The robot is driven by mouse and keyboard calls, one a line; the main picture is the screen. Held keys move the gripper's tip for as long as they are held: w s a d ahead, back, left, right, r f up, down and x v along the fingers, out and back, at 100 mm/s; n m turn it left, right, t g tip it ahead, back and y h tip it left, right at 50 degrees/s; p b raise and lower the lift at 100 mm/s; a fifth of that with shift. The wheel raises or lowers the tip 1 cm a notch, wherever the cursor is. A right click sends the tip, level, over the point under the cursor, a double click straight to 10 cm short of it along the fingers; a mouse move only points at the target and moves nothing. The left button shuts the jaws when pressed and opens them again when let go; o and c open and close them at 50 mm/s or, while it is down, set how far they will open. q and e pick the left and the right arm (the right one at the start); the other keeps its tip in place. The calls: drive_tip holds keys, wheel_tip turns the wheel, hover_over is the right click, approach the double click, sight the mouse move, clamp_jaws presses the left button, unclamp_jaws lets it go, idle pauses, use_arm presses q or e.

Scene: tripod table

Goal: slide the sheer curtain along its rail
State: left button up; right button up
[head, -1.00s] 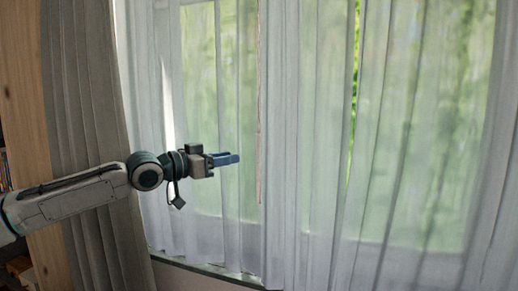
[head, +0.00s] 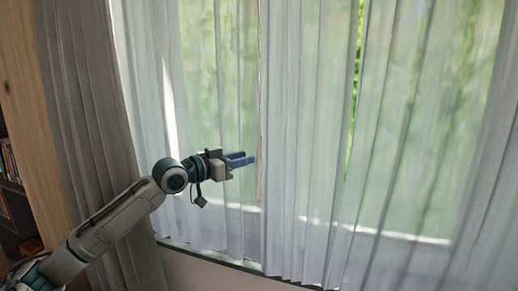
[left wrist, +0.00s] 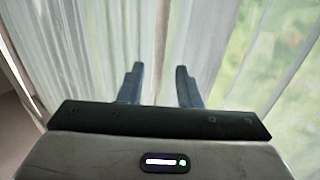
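The white sheer curtain (head: 300,200) hangs in pleated panels across the window, with a narrow bright green gap (head: 355,90) right of the middle. The rail is out of view above. My left gripper (head: 250,159) is in front of the left part of the sheer, pointing right, near the edge where two panels meet. In the left wrist view its two blue fingers (left wrist: 159,85) stand apart with pale curtain folds (left wrist: 150,30) beyond and between them. I cannot tell whether the fingers touch the fabric. My right gripper is not in view.
A grey heavy drape (head: 85,100) hangs left of the sheer, beside a wooden post (head: 30,110) and a dark shelf with books (head: 8,165). A window sill (head: 210,255) runs below the sheer. The space right of my left gripper is free of objects.

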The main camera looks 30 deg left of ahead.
sight(259, 154)
use_arm(q)
drive_tip(key=shift+p+x, duration=1.55)
drive_tip(key=shift+x, duration=1.5)
drive_tip(key=shift+d, duration=0.1)
clamp_jaws()
